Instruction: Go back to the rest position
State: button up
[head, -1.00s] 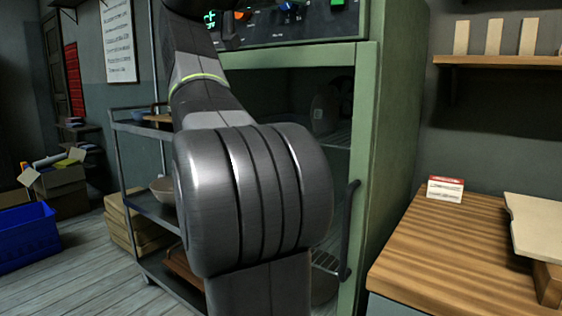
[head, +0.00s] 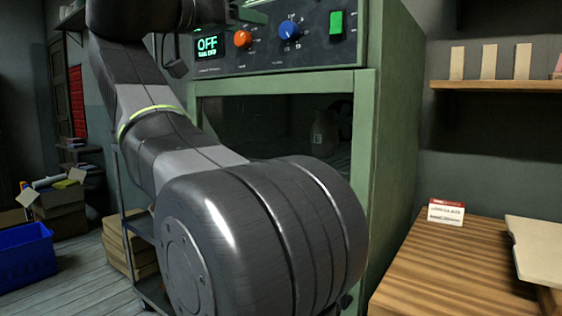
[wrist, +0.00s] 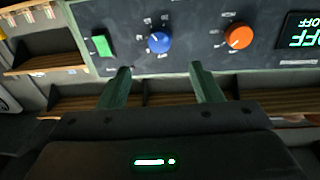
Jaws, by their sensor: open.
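My gripper (wrist: 160,86) shows in the wrist view with its two green fingers apart and nothing between them. It is in front of the control panel of the green kiln cabinet (head: 392,150), whose picture is upside down in the wrist view. The panel carries an orange knob (head: 242,39), a blue knob (head: 289,29), a green switch (head: 336,22) and a display (head: 207,44) that reads OFF. The fingers appear apart from the knobs.
A wooden table (head: 425,270) with a small card (head: 446,212) and a pale board (head: 540,248) stands at the right. A blue crate (head: 25,255) and cardboard boxes (head: 60,215) are on the floor at the left.

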aim_at(287, 31)
jog(key=x, duration=1.1)
jog(key=shift+w+d, duration=0.15)
jog(key=n, duration=0.3)
jog(key=shift+r+p, duration=0.15)
jog(key=shift+p, duration=0.15)
jog(key=n+t+p, duration=0.1)
jog(key=n+p, duration=0.1)
jog(key=n, duration=0.4)
jog(key=shift+y, duration=0.4)
jog(key=n+p, duration=0.2)
jog(key=n, duration=0.1)
jog(key=n+p, duration=0.1)
jog(key=n, duration=0.1)
jog(key=shift+s+d+r+n+t+y+p, duration=0.1)
jog(key=shift+s+n+t+y+p, duration=0.2)
jog(key=shift+n+p, duration=0.9)
jog(key=shift+n, duration=0.4)
jog(key=shift+f+n, duration=0.2)
jog(key=shift+n, duration=0.2)
